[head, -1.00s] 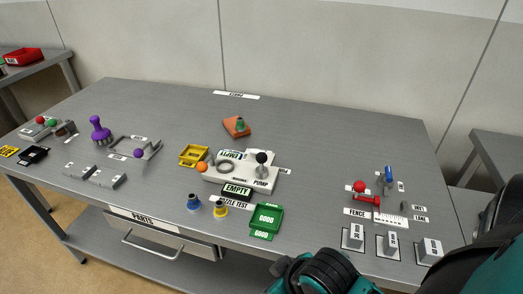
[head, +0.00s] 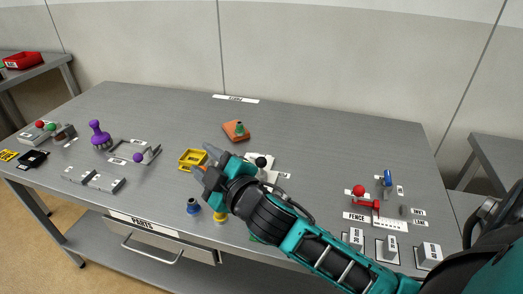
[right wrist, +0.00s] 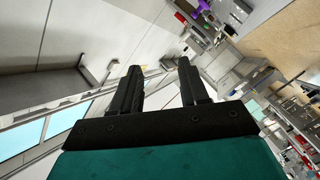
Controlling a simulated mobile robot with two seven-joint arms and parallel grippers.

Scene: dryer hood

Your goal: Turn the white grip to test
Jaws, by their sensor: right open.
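No grip that I can clearly tell as white shows. My right gripper (head: 203,159) is open and empty over the table's middle, near the yellow tray and far left of that knob. Its two dark fingers stand apart in the right wrist view (right wrist: 160,68). My right arm hides most of the pump unit (head: 262,163). My left gripper is not in view.
Near the knob are a red handle (head: 361,192), a blue handle (head: 388,178) and several labelled blocks (head: 429,254) along the front edge. A yellow tray (head: 192,158) and an orange block (head: 235,130) lie near the gripper. The back right of the table (head: 330,140) is clear.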

